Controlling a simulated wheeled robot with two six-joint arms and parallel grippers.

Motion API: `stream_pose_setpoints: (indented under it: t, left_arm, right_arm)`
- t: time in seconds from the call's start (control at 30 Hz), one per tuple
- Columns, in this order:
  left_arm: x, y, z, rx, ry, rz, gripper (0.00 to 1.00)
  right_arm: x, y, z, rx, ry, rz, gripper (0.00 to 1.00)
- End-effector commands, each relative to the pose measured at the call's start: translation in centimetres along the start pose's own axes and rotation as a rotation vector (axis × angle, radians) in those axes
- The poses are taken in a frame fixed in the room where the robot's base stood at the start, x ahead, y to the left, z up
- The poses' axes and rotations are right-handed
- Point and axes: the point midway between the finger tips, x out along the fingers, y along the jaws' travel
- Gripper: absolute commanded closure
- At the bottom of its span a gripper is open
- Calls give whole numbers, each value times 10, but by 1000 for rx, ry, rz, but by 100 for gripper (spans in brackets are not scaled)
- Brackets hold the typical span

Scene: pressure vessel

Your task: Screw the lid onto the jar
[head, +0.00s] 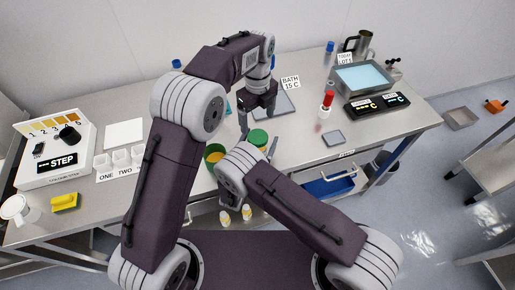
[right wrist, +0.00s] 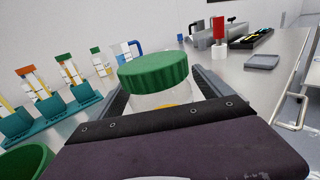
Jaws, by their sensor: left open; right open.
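The jar (right wrist: 160,101) is clear with something yellow inside, and stands upright on the bench. The green lid (right wrist: 155,73) is on its mouth; it also shows in the head view (head: 258,137). Whether its thread is engaged I cannot tell. My right gripper (right wrist: 160,81) is open, with a finger on either side of the jar; contact is not clear. In the head view my right arm hides most of the jar and gripper.
A green open container (head: 213,154) stands left of the jar. A teal rack with tubes (right wrist: 55,107) is close behind it in the right wrist view. A red-topped bottle (head: 326,104) and a small grey tray (head: 333,138) are to the right, with bare bench between.

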Motion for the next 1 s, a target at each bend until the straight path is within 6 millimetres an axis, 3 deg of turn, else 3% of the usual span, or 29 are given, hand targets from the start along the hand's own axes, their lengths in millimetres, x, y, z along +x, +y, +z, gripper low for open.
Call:
stream_pose_setpoints:
  t: [0.3,0.6,0.63,0.83,1.0]
  left_arm:
    - [0,0,0,0,0,0,15]
    - [0,0,0,0,0,0,15]
    - [0,0,0,0,0,0,15]
    - [0,0,0,-120,0,0,15]
    - [0,0,0,-592,0,0,15]
  right_arm:
    - [2,0,0,-1,0,1,14]
    - [2,0,0,-1,0,0,97]
    - [2,0,0,-1,0,0,100]
    - [2,0,0,0,0,0,100]
    - [2,0,0,-1,0,0,100]
